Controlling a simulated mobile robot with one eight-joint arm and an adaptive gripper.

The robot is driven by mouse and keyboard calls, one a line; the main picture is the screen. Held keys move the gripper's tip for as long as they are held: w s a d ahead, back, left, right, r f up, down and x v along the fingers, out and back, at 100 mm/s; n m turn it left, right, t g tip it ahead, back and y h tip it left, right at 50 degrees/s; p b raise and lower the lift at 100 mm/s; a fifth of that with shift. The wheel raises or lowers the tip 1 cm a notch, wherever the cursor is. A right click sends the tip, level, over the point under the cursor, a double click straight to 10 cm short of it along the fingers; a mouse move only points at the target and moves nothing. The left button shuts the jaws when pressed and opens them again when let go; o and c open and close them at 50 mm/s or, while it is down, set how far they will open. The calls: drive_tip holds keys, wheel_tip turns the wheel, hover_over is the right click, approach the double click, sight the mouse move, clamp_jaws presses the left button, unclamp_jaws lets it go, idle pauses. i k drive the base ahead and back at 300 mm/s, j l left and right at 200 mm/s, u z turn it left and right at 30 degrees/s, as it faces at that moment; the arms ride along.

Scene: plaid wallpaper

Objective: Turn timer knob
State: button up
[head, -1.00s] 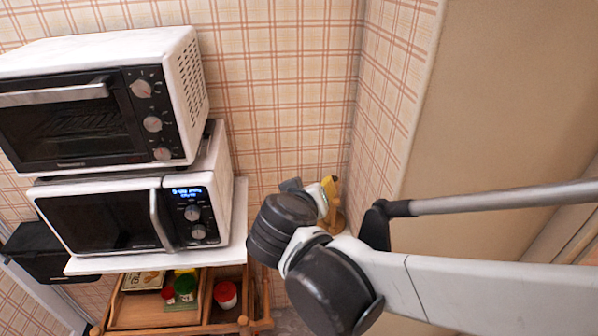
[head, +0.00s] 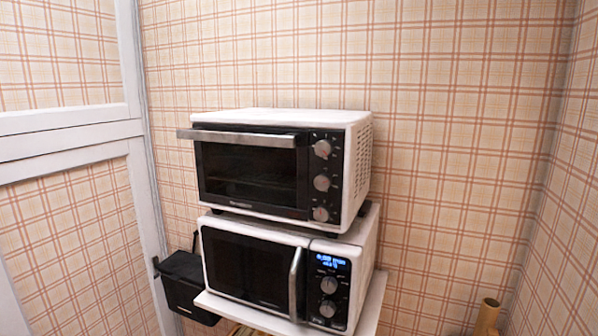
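A white toaster oven (head: 285,117) with a dark glass door sits stacked on top of a white microwave (head: 364,250). The toaster oven has three silver knobs in a column on its right panel: a top knob (head: 322,149), a middle knob (head: 321,183) and a bottom knob (head: 320,214). The microwave has a lit blue display (head: 333,262) and two knobs below it, an upper one (head: 328,285) and a lower one (head: 327,309). Which knob is the timer is too small to read. My gripper and arm are out of view.
The appliances stand on a white shelf (head: 373,305). A black bin (head: 185,283) hangs at its left, beside a white door frame (head: 140,190). A tan wooden object (head: 488,315) is at lower right. The space right of the appliances is open.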

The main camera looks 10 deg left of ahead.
sight(321, 214)
drive_tip(key=u, duration=0.95)
